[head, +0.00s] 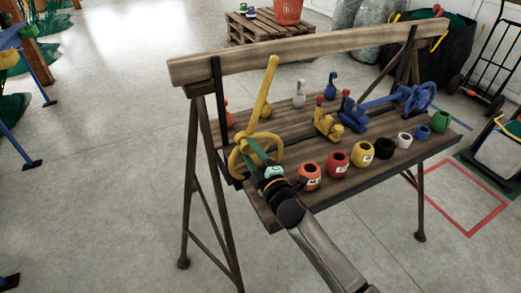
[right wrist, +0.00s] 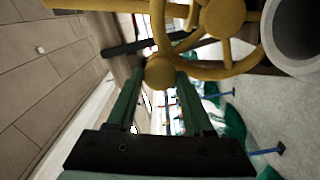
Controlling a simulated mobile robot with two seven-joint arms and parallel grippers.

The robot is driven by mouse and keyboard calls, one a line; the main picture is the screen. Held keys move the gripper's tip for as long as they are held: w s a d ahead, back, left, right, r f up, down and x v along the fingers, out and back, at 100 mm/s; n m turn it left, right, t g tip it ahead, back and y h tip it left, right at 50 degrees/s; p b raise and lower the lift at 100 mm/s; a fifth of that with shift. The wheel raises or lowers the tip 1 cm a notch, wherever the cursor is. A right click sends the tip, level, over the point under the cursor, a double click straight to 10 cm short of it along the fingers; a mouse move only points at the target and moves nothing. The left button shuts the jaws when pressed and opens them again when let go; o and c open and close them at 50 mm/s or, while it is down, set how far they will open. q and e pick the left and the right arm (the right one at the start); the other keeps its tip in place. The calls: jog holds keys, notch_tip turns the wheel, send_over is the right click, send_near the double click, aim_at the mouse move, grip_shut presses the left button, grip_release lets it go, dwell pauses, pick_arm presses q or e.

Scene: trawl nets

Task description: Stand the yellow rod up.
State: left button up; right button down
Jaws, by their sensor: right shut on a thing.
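The yellow rod (head: 266,88) rises from the yellow handwheel (head: 234,163) at the bench's left end. It stands steeply, with its top leaning a little right in the head view. The wheel also shows in the right wrist view (right wrist: 222,18), with part of the rod (right wrist: 95,4) along the top edge. My right gripper (head: 256,147) is at the wheel. Its green fingers are shut on a round yellow knob (right wrist: 160,72) at the wheel's rim. My left gripper is not in view.
A blue handwheel (head: 419,98) with a low-lying blue rod (head: 381,101) is farther right on the bench. Coloured pots, such as the red one (head: 336,160), line the front edge near my right arm. A thick wooden beam (head: 300,52) runs along the back.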

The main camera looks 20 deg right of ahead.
jog(key=shift+s+a+f+n+b, duration=0.1)
jog(key=shift+a+f+n+b, duration=0.4)
jog(key=shift+a+n, duration=0.35)
jog(key=shift+s+a+f+n+b, duration=0.1)
jog(key=shift+a+f+n+b, duration=0.4)
jog(key=shift+n, duration=0.55)
jog(key=shift+a+f, duration=0.1)
jog(key=shift+a, duration=0.1)
jog(key=shift+c, duration=1.4)
grip_release()
jog(key=shift+d, duration=0.1)
jog(key=s+d, duration=0.1)
jog(key=s, duration=1.1)
jog(key=shift+s+d, duration=0.2)
jog(key=shift+d, duration=0.15)
jog(key=s+d+f+m+g+p, duration=0.2)
jog(key=s+f+m+g, duration=0.6)
jog(key=s+f+m, duration=0.9)
jog(key=shift+s+f+m+g+p, duration=0.35)
jog(key=shift+s+f+p, duration=0.45)
jog(key=shift+p, duration=0.35)
